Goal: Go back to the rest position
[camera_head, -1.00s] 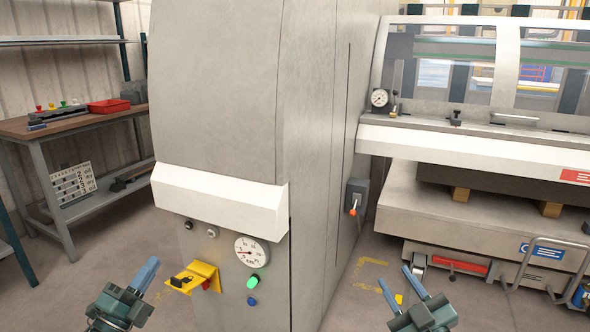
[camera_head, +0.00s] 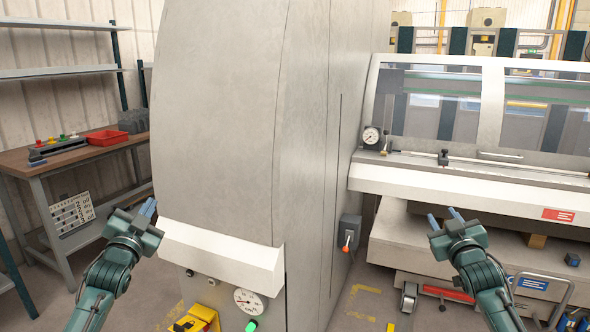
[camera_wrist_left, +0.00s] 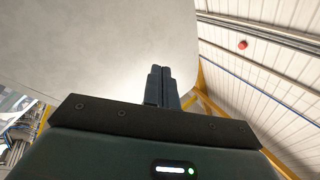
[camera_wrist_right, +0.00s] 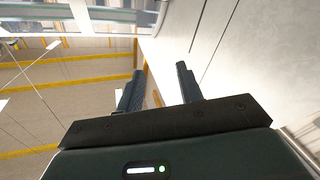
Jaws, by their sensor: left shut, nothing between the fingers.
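My left gripper (camera_head: 147,209) is raised in front of the left edge of the grey machine cabinet, above the level of its white ledge. In the left wrist view its two blue-grey fingers (camera_wrist_left: 160,85) lie together with nothing between them. My right gripper (camera_head: 446,218) is raised in front of the white front of the panel bender. In the right wrist view its fingers (camera_wrist_right: 160,90) stand apart with nothing between them. Neither gripper appears to touch anything.
The tall grey cabinet (camera_head: 225,110) with a gauge (camera_head: 248,301) and yellow bracket (camera_head: 200,318) stands in the middle. The panel bender (camera_head: 450,185) is at right. A workbench (camera_head: 80,150) with a red tray (camera_head: 107,137) is at left. A grey switch box (camera_head: 350,230) sits on the cabinet's side.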

